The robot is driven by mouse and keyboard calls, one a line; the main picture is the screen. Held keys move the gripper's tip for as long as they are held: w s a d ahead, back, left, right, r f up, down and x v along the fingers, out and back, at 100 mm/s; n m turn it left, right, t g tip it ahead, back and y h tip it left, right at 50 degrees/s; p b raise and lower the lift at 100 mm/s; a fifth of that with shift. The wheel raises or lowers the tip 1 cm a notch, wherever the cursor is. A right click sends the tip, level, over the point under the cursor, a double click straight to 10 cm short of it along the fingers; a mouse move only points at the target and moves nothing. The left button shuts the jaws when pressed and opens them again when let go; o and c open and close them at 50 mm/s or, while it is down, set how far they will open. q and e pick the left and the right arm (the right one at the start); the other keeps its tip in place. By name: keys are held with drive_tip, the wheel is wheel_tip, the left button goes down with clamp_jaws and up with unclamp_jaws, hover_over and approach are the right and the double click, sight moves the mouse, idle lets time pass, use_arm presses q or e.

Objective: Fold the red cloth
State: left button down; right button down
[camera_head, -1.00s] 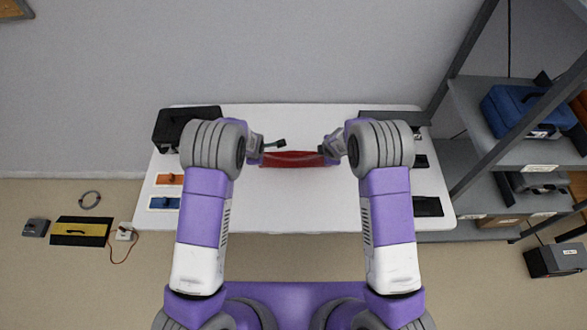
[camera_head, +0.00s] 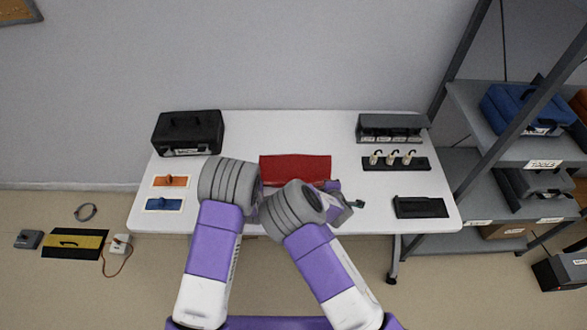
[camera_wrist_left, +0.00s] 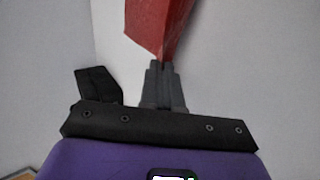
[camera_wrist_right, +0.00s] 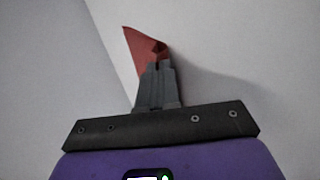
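The red cloth (camera_head: 295,169) lies at the middle of the white table (camera_head: 280,125), its front edge partly behind my arms. In the left wrist view my left gripper (camera_wrist_left: 163,65) is shut on part of the red cloth (camera_wrist_left: 158,22), which stretches away from the fingertips. In the right wrist view my right gripper (camera_wrist_right: 157,63) is shut with a red corner of the cloth (camera_wrist_right: 142,48) at its tips. In the head view both arms reach the cloth's near side, close together; the fingertips are not clear there.
A black case (camera_head: 188,132) stands at the table's back left, with orange (camera_head: 171,181) and blue (camera_head: 164,204) pieces before it. A grey box (camera_head: 391,127), a rack with three pale pegs (camera_head: 396,163) and a black tray (camera_head: 420,207) are at right. The table's back middle is clear.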

use_arm(q)
drive_tip(key=shift+s+f, duration=0.2)
use_arm(e)
drive_tip(key=shift+s+f, duration=0.15)
use_arm(q)
drive_tip(key=c, duration=1)
unclamp_jaws()
use_arm(e)
drive_tip(key=c, duration=1)
unclamp_jaws()
use_arm(q)
drive_tip(key=shift+r, duration=0.3)
use_arm(e)
drive_tip(key=shift+r, duration=0.25)
use_arm(q)
drive_tip(key=s+r, duration=0.6)
drive_tip(key=r, duration=0.2)
drive_tip(key=shift+r, duration=0.2)
use_arm(e)
drive_tip(key=s+r, duration=0.6)
drive_tip(key=r, duration=0.2)
drive_tip(key=shift+r, duration=0.2)
